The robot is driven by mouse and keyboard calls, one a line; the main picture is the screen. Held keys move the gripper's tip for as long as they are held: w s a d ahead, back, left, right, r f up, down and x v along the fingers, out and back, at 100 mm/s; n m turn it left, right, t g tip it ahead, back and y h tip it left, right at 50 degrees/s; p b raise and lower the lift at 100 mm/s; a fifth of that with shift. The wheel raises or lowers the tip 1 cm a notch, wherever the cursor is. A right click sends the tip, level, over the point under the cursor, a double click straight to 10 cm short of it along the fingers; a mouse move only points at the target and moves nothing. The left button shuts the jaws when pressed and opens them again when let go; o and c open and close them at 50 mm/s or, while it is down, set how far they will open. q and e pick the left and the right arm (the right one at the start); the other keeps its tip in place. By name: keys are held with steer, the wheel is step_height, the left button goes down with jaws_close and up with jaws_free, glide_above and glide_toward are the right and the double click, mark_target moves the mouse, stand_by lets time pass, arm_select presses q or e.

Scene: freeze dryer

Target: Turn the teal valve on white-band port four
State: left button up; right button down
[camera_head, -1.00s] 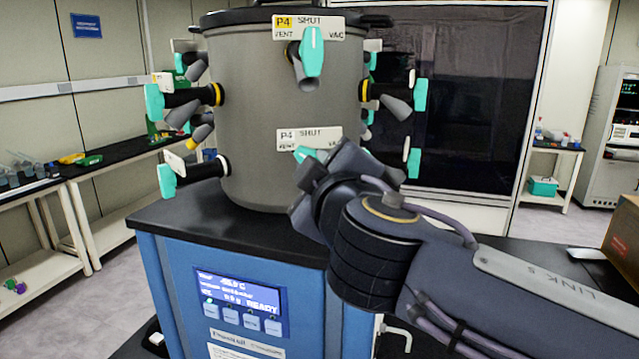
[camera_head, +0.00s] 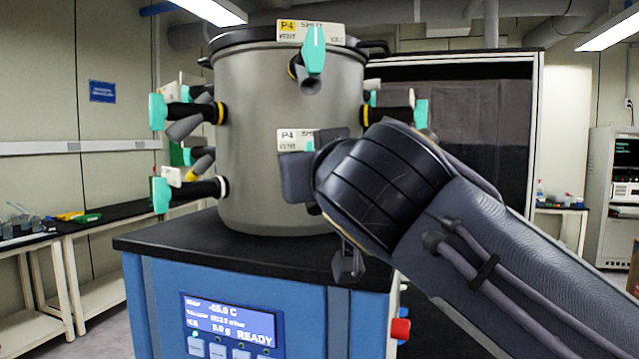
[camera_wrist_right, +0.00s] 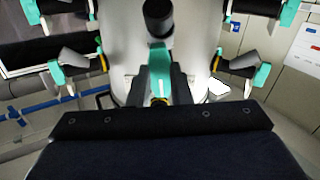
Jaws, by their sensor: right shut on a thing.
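The freeze dryer's grey drum (camera_head: 250,180) carries teal-handled valves around its wall. The lower front port has a white P4 label (camera_head: 290,140). My right gripper (camera_head: 305,178) is in front of this port and hides its valve in the head view. In the right wrist view, my right gripper (camera_wrist_right: 166,88) is shut on a teal valve handle (camera_wrist_right: 160,62), one finger on each side. A dark round stub (camera_wrist_right: 158,18) shows beyond the handle. Above, another P4 port has a yellow-marked label and an upright teal valve (camera_head: 314,48). My left gripper is out of view.
Side valves, such as the left teal one (camera_head: 161,195) and the right teal one (camera_head: 421,113), stick out near the drum. The blue cabinet (camera_head: 150,300) has a black top, a lit display (camera_head: 228,322) and a red knob (camera_head: 400,329).

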steer(key=shift+m+b, duration=0.3)
steer(key=shift+m, duration=0.3)
steer(key=c, duration=1.3)
jaws_free()
steer(key=shift+s, duration=0.1)
steer(key=b+v, duration=0.1)
steer(key=v, duration=0.6)
steer(key=shift+s+b, duration=0.3)
steer(key=shift+s, duration=0.05)
